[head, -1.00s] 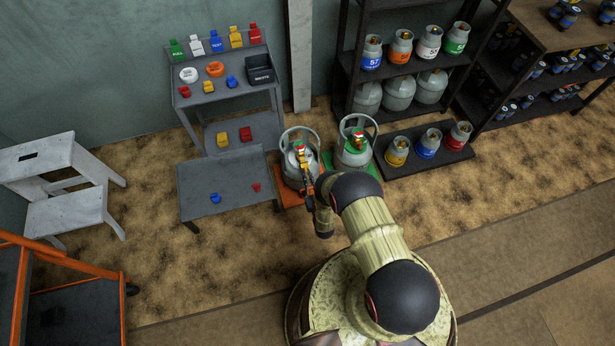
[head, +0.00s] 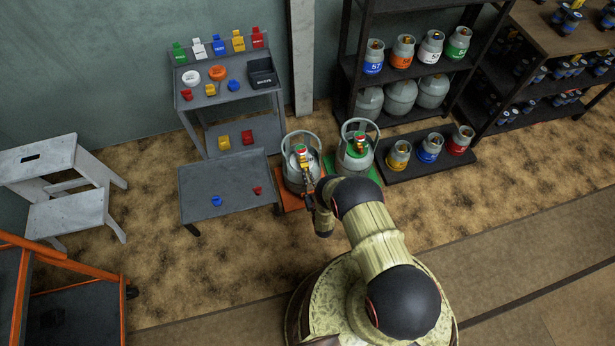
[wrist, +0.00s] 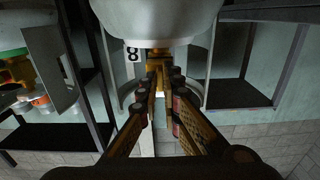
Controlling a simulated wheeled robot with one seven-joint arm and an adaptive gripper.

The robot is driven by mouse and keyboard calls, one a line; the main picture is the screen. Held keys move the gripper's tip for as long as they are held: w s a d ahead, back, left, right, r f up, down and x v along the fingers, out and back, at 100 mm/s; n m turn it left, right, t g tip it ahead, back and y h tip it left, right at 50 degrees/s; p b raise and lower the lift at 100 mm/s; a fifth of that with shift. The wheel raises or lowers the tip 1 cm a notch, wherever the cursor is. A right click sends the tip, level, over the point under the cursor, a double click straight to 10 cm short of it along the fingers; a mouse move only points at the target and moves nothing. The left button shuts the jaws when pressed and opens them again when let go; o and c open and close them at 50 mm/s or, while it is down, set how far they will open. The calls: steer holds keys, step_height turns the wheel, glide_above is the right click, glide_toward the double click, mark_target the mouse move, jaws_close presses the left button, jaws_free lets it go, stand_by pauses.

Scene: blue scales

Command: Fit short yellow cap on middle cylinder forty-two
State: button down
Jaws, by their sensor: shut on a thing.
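A grey cylinder with a collar (head: 288,175) stands upright on the orange scale (head: 288,203). Its valve top shows red and green. My gripper (wrist: 158,78) is at the front of this cylinder, shut on a small yellow piece (wrist: 157,57) that looks like the short yellow cap. The wrist view shows the pale cylinder (wrist: 190,22) right ahead, with a dark digit 8 on a white label. I cannot read forty-two on it. Whether the cap touches the valve is hidden by the fingers. A second collared cylinder (head: 346,165) stands on the green scale (head: 372,171) to the right.
A grey stand (head: 262,92) at the back holds coloured caps, including a yellow one (head: 210,90). A low grey table (head: 232,180) carries a blue and a red piece. Cylinders with yellow, blue and red bands stand on a dark platform (head: 432,164). A shelf rises behind.

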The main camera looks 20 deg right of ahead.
steer(key=shift+w, duration=0.25)
steer(key=c, duration=1.9)
jaws_free()
steer(key=s, duration=1.2)
